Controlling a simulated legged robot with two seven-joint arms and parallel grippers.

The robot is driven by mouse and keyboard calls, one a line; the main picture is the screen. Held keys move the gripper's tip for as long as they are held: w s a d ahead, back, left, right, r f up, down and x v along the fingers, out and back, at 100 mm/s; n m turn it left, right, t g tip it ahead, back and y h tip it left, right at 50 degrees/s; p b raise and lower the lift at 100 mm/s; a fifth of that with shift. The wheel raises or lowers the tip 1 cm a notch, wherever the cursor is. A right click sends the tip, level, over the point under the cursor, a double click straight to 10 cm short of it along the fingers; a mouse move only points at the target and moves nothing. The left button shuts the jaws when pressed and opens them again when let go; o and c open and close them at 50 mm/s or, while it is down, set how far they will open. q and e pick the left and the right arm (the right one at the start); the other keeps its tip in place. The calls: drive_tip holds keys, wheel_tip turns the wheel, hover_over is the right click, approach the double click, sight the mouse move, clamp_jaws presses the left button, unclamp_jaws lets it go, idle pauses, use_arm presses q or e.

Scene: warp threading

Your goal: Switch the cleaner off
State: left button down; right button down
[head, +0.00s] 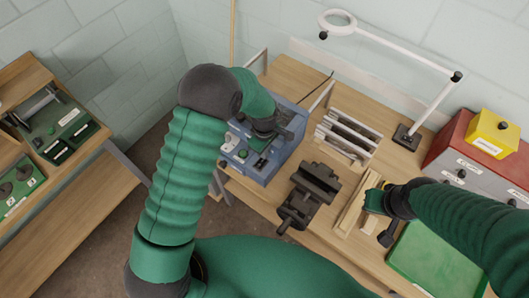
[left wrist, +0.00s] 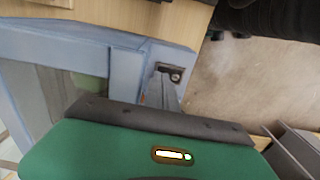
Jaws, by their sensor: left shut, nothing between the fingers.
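The cleaner is a blue-grey box (head: 262,172) on the bench, with a recessed opening and small controls on its front. In the left wrist view its blue-grey rim (left wrist: 100,40) shows at close range, with a dark switch plate (left wrist: 177,75) at its corner. My left gripper (head: 268,134) is over the cleaner, shut and empty. In the left wrist view its narrow grey fingers (left wrist: 163,88) reach the plate's edge; I cannot tell whether they touch the switch. The switch's position is unclear. My right gripper (head: 385,238) hangs over the bench at the right; its jaws are not clear.
A dark vise (head: 308,190) stands right of the cleaner, with a slotted rack (head: 347,135) behind it. A green mat (head: 435,262), red box (head: 465,158), yellow box (head: 492,132) and white lamp (head: 390,45) are farther right. A second wooden bench (head: 70,225) stands at left.

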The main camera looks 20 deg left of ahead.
sight(261, 163)
use_arm(q)
drive_tip(key=shift+a+f+p, duration=0.15)
drive_tip(key=shift+a+f, duration=0.05)
drive_tip(key=shift+f, duration=0.35)
drive_tip(key=shift+a+f+p, duration=0.15)
drive_tip(key=shift+f, duration=0.35)
drive_tip(key=shift+a+f, duration=0.15)
drive_tip(key=shift+f, duration=0.15)
use_arm(e)
drive_tip(key=shift+a+r, duration=0.5)
drive_tip(key=shift+r, duration=0.2)
drive_tip(key=shift+d, duration=0.1)
use_arm(q)
drive_tip(key=shift+s+d, duration=0.1)
drive_tip(key=shift+d, duration=0.1)
drive_tip(key=shift+s+r+p, duration=0.25)
drive_tip(key=shift+s+p, duration=0.05)
drive_tip(key=shift+s+a+r, duration=0.1)
drive_tip(key=shift+s+a, duration=0.1)
drive_tip(key=shift+s, duration=0.15)
drive_tip(key=shift+a, duration=0.15)
use_arm(e)
drive_tip(key=shift+s+r, duration=0.1)
drive_tip(key=shift+r, duration=0.3)
